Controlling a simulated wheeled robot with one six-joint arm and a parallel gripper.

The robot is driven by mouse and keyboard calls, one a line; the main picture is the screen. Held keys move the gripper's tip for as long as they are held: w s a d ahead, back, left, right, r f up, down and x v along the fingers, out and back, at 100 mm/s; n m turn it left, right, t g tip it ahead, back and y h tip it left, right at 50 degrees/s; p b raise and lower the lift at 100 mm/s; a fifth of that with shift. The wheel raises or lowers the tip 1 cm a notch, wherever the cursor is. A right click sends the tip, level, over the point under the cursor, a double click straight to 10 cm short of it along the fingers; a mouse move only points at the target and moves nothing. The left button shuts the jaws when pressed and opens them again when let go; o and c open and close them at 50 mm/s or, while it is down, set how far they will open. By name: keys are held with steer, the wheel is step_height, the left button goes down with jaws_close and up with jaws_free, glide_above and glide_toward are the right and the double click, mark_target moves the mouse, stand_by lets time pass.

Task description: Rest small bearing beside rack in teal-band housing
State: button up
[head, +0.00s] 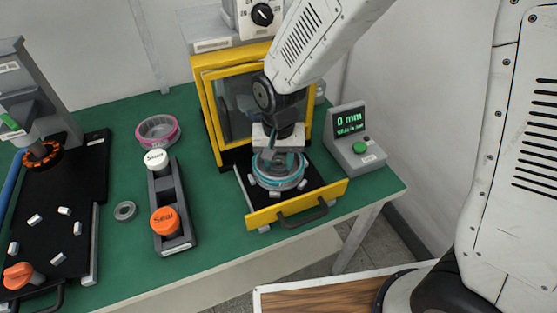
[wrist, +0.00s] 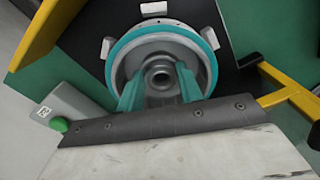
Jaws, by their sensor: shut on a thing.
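The teal-band housing (head: 281,186) sits on the pulled-out drawer of the yellow-framed press. In the wrist view the housing (wrist: 112,58) is an open grey cup with a teal rim, facing the camera. My gripper (head: 278,160) points down into the housing's mouth. In the wrist view its teal fingers (wrist: 157,82) are shut on a small grey ring with a dark bore, seemingly the small bearing (wrist: 160,76), over the housing's centre. I cannot tell whether the bearing touches the housing floor. The rack (head: 175,205) stands to the left, holding a white-capped and an orange-capped container.
Another grey ring (head: 125,210) lies left of the rack. A pink-band housing (head: 158,130) stands behind it. The yellow press frame (head: 207,110) rises close behind my gripper, with a display box (head: 355,145) to the right. A black fixture (head: 60,220) fills the left.

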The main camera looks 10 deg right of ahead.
steer(key=o, duration=1.2)
step_height(320, 180, up, 8)
steer(key=shift+f, duration=0.1)
steer(key=shift+n+t, duration=0.6)
steer(key=shift+t, duration=0.1)
steer(key=s+d+r, duration=0.4)
steer(key=s+d, duration=0.2)
steer(key=d, duration=0.1)
steer(key=s+d+r, duration=0.5)
steer(key=s+d, duration=0.1)
steer(key=d, duration=0.1)
steer(key=s+d+r, duration=0.4)
steer(key=s+d, duration=0.2)
steer(key=d, duration=0.1)
steer(key=shift+s+r, duration=0.35)
